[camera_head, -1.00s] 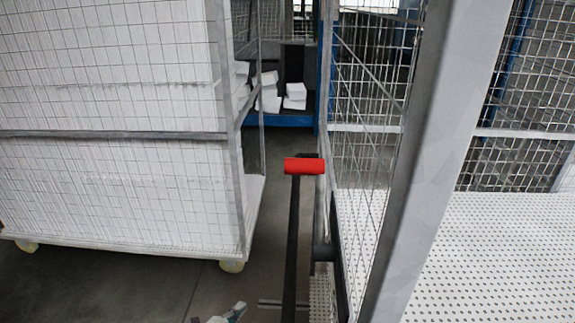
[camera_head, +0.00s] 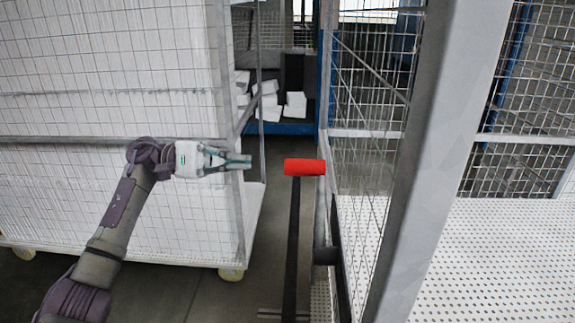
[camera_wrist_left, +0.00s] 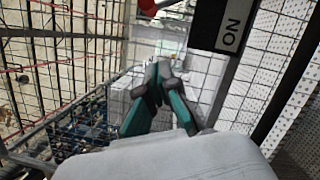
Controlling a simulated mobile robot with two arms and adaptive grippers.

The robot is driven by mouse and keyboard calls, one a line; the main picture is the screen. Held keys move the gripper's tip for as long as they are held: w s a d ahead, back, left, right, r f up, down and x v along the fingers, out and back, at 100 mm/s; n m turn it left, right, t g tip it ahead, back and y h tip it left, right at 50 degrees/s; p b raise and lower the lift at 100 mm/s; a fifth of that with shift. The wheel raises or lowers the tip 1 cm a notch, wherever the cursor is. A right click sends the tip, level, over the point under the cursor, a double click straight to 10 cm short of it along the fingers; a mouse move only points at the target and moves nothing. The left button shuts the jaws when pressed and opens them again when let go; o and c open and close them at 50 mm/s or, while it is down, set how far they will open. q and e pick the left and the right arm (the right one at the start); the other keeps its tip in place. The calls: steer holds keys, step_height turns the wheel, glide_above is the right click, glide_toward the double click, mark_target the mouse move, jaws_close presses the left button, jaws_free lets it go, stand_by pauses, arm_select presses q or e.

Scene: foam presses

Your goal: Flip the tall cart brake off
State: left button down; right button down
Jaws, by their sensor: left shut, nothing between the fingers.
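The brake's red handle (camera_head: 304,167) shows in the middle of the head view, at the left side of the tall mesh cart (camera_head: 371,132). A dark bar (camera_head: 292,250) runs down below it. My left gripper (camera_head: 250,161) is to the left of the red handle, at about its height in the picture, with a gap between. Its fingers are shut and empty. A red piece (camera_wrist_left: 148,6) is cut off at the top edge. My right gripper is not seen.
A mesh cart with white contents (camera_head: 100,80) stands on the left, behind my left arm. A grey post (camera_head: 440,150) and a white perforated surface (camera_head: 500,260) are on the right. White blocks (camera_head: 268,100) lie at the back. A narrow floor strip (camera_head: 265,230) is free between the carts.

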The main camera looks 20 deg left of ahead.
arm_select(q)
steer(key=shift+d, duration=0.1)
steer(key=s+d+r+p, duration=0.2)
steer(key=s+d+p, duration=0.1)
steer(key=d+p, duration=0.5)
steer(key=shift+s+d+r+p, duration=0.3)
steer(key=shift+s+d+r, duration=0.1)
steer(key=shift+d, duration=0.85)
steer(key=shift+w, duration=0.1)
